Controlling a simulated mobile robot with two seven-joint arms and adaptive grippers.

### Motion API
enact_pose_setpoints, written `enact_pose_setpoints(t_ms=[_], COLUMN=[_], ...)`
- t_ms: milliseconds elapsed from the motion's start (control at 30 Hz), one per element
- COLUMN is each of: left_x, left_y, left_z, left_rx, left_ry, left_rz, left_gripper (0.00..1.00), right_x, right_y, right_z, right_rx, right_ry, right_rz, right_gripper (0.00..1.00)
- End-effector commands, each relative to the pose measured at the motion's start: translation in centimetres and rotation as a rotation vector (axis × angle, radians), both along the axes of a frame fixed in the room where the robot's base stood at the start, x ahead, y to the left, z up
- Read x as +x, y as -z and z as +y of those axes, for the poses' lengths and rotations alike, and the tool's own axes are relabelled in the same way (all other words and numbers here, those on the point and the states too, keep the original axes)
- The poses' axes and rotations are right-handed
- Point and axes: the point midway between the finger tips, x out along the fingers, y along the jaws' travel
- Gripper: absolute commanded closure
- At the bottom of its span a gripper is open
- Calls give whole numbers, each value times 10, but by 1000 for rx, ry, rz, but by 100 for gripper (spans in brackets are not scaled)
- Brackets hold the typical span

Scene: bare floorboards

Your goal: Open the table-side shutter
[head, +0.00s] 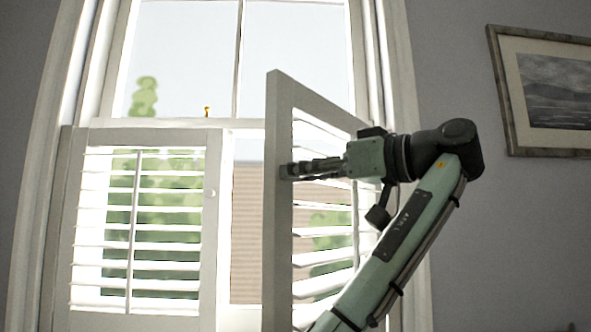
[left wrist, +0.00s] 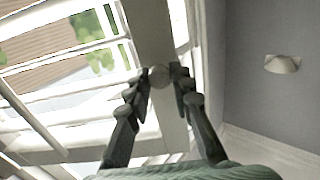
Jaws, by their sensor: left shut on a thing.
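The right white louvred shutter (head: 278,245) stands swung out from the window, its free edge toward me. The left louvred shutter (head: 210,255) lies flat across its half of the window, with a small round knob (head: 211,193) near its inner edge. My left gripper (head: 289,170) is at the free-edge stile of the right shutter. In the left wrist view its two fingers are shut around that shutter's round knob (left wrist: 159,76). The knob is hidden in the head view. No table is in view, so I cannot tell which shutter is on its side. My right gripper is not in view.
The window frame (head: 390,70) surrounds both shutters. A framed picture (head: 498,70) hangs on the grey wall to the right. A pale half-bowl fixture (left wrist: 282,64) is on the wall in the left wrist view. A small yellow catch (head: 207,111) sits on the sash rail.

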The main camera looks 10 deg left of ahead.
Motion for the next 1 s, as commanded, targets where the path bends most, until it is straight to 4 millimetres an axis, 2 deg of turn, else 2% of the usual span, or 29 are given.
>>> enact_pose_setpoints(t_ms=[400,433,567,867,1000], left_x=[-1,-1,-1,-1,-1], left_y=[-1,-1,-1,-1,-13], left_z=[-1,-1,-1,-1,-1], left_rx=[2,2,1,0,0], left_ry=[-2,-2,-2,-2,-3], left_rz=[-2,-2,-2,-1,-4], left_gripper=[100,74,58,57,57], right_x=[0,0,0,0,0], right_y=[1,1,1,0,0], right_z=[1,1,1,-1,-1], right_rx=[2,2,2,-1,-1], right_ry=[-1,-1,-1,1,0], right_rz=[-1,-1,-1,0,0], right_gripper=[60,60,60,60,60])
